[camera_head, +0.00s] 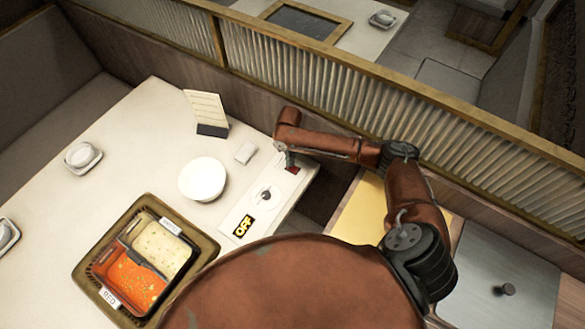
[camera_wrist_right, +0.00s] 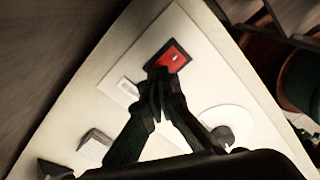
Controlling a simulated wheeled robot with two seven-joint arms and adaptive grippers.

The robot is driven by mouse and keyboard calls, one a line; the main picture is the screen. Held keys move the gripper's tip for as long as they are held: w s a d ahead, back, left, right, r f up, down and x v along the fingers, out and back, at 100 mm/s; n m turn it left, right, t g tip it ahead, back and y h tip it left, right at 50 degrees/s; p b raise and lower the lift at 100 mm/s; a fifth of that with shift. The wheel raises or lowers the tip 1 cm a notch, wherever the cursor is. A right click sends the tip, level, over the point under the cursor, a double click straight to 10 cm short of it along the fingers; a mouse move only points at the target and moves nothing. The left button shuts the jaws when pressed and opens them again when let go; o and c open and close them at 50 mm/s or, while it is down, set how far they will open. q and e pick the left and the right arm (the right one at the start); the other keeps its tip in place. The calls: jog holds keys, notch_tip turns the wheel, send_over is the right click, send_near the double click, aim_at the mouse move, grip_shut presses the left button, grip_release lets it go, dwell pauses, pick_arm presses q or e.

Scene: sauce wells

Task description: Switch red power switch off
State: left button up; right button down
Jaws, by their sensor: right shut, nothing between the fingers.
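The red power switch (camera_wrist_right: 170,57) is a red rocker in a dark square frame, set in a white panel on the table. In the right wrist view it lies just beyond my right gripper (camera_wrist_right: 161,75), whose fingertips are shut together and overlap its lower edge. Whether they touch it I cannot tell. In the head view the switch (camera_head: 292,170) is small, at the panel's far end, with my right gripper (camera_head: 286,160) right at it. The panel (camera_head: 252,205) also bears a round knob (camera_head: 266,196) and a lit "OFF" display (camera_head: 243,226). My left gripper is not in view.
A basket (camera_head: 205,244) holds red and cream sauces. A ribbed partition (camera_head: 330,85) runs behind my right arm.

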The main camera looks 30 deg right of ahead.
jog(key=shift+f, duration=0.7)
jog(key=shift+r, duration=0.1)
notch_tip(320, 180, up, 7)
jog(key=p, duration=0.7)
dwell(0.4)
jog(key=shift+f, duration=0.25)
